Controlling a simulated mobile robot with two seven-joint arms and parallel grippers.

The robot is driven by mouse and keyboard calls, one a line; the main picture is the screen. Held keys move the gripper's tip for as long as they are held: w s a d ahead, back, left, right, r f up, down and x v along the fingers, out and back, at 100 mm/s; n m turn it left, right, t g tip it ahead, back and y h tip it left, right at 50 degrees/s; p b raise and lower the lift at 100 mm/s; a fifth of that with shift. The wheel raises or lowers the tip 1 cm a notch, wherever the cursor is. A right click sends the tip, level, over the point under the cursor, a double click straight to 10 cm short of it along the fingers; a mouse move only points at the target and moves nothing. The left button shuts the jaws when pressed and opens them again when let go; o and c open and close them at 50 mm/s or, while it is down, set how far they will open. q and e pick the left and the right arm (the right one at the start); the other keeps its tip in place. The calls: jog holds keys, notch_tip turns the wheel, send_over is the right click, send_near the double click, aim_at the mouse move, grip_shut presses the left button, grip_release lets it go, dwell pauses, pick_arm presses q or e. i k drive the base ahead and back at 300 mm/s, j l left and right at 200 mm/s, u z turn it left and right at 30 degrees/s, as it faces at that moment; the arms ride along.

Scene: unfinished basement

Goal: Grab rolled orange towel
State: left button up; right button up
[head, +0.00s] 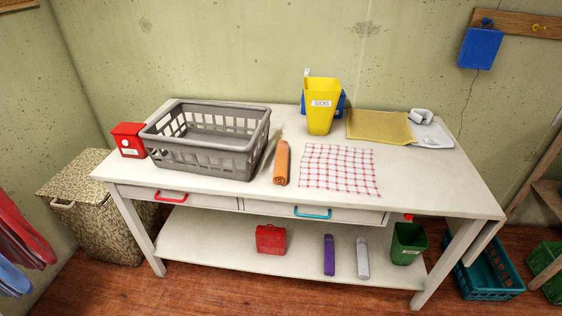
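The rolled orange towel (282,162) lies on the white table (430,188), pointing from front to back. It sits between the grey laundry basket on its left and a red-and-white checked cloth on its right. It looks apart from both. Neither of my grippers shows in the head view.
The grey basket (203,159) is empty. The checked cloth (339,169) lies flat. A yellow bin (321,105) labelled SOCKS, a blue container, a yellow folded cloth (380,126) and a red box (129,140) stand on the table. The table's front right is clear.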

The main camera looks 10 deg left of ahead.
aim_at(280, 170)
jog(key=i+l+u, duration=0.1)
jog(key=l, duration=0.3)
jog(key=i+l+u, duration=0.15)
jog(key=i+l, duration=0.15)
jog(key=l, duration=0.15)
jog(key=i+l+u, duration=0.1)
jog(key=l, duration=0.35)
jog(key=i+l+u, duration=0.15)
jog(key=l, duration=0.3)
jog(key=i+l+u, duration=0.1)
jog(key=l, duration=0.4)
jog(key=i+l+u, duration=0.15)
jog(key=l, duration=0.35)
